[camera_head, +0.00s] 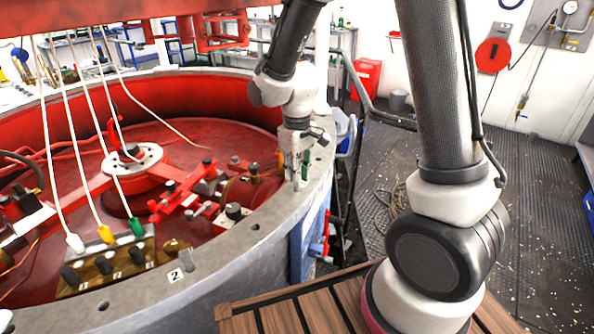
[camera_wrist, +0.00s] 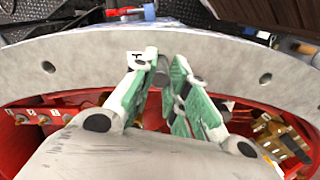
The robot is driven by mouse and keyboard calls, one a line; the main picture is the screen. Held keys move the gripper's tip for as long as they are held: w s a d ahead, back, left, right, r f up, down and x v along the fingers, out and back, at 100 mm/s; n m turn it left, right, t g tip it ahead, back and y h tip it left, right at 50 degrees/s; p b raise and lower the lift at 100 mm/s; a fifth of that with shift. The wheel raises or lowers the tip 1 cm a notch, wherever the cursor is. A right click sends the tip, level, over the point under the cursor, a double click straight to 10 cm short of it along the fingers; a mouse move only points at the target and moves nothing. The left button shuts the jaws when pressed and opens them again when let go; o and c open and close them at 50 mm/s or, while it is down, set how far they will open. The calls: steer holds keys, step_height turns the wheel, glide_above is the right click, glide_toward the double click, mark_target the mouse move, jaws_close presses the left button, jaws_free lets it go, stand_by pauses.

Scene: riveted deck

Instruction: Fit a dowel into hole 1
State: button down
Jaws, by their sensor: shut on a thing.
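My gripper (camera_head: 294,178) is over the grey flange (camera_head: 215,287) of the big round housing, on its right side in the head view. In the wrist view my gripper (camera_wrist: 162,68) is shut on a short dark grey dowel (camera_wrist: 161,77). A white tag with a dark mark (camera_wrist: 137,59), which looks like a 1, lies on the flange beside the left fingertip. Hole 1 itself is hidden by the fingers and dowel, so I cannot tell whether the dowel's end is in it. A white tag 2 (camera_head: 176,275) lies on the near flange, with a grey peg (camera_head: 187,260) close by.
Open holes show in the flange, one (camera_head: 255,227) nearer in the head view, others left (camera_wrist: 48,66) and right (camera_wrist: 266,77) in the wrist view. Red machinery fills the housing. A connector block (camera_head: 108,262) with white, yellow and green plugs stands inside the near rim.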

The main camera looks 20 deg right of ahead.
steer(key=c, duration=1.3)
jaws_free()
steer(key=shift+f, duration=0.1)
step_height(320, 180, up, 8)
steer(key=shift+f, duration=0.25)
steer(key=s+d+r+m+t, duration=0.1)
steer(key=s+d+r+m, duration=0.1)
steer(key=s+d+r, duration=0.2)
steer(key=s+d+r+m+t, duration=0.1)
steer(key=s+d+r+t, duration=0.1)
steer(key=s+d+r, duration=0.3)
steer(key=s+d+r+m+t, duration=0.1)
steer(key=s+d+r, duration=0.3)
steer(key=s, duration=0.6)
steer(key=shift+d+r+m, duration=0.2)
steer(key=shift+d+m, duration=0.2)
steer(key=shift+d, duration=0.05)
steer(key=shift+d+r+m, duration=0.2)
steer(key=shift+d+m, duration=0.2)
steer(key=shift+d, duration=0.05)
